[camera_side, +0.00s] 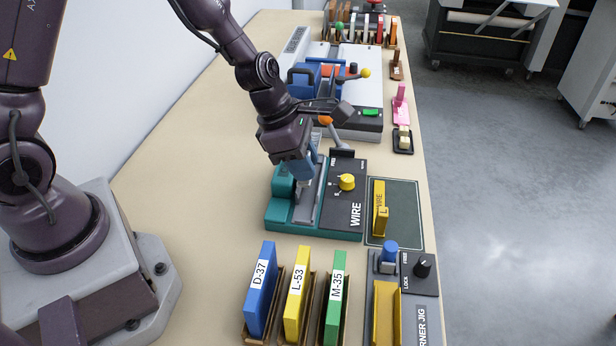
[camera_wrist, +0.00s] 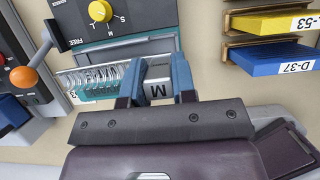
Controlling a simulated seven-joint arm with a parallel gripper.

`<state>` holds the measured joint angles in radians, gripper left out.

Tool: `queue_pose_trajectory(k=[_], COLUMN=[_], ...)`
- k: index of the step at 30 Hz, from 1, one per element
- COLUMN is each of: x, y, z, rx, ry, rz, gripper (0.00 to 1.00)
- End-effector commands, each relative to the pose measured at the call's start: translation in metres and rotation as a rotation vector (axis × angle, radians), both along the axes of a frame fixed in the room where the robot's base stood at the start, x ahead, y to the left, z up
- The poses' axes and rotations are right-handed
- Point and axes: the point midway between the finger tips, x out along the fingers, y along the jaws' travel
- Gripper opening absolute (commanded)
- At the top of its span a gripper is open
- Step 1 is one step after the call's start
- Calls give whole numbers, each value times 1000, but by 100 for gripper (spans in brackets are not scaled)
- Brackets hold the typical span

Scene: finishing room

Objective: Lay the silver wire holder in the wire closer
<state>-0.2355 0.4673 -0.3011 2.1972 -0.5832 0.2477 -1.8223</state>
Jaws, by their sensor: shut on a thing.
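The wire closer (camera_side: 340,215) has a teal base and a dark panel marked WIRE with a yellow knob (camera_side: 347,182). In the wrist view its panel (camera_wrist: 140,22) is at the top, with a row of wire loops (camera_wrist: 100,82) along its teal bed. My gripper (camera_side: 300,185) is over the closer's teal bed in the side view. In the wrist view its blue fingers (camera_wrist: 158,68) are shut on the silver wire holder (camera_wrist: 158,90), which shows an M label. The holder lies at the end of the wire row; whether it touches the bed I cannot tell.
Blue (camera_side: 262,285), yellow (camera_side: 297,295) and green (camera_side: 335,300) pieces stand in front, beside a corner jig (camera_side: 415,300). A large machine (camera_side: 360,90) is behind.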

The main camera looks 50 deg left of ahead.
Motion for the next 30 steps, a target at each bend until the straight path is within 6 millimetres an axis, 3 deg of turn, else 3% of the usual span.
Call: queue_pose_trajectory(k=[18,30], x=[0,0], y=[0,0], z=[-61,-71], rx=[-2,0], ry=[2,-1], rz=[2,0], gripper=[2,2])
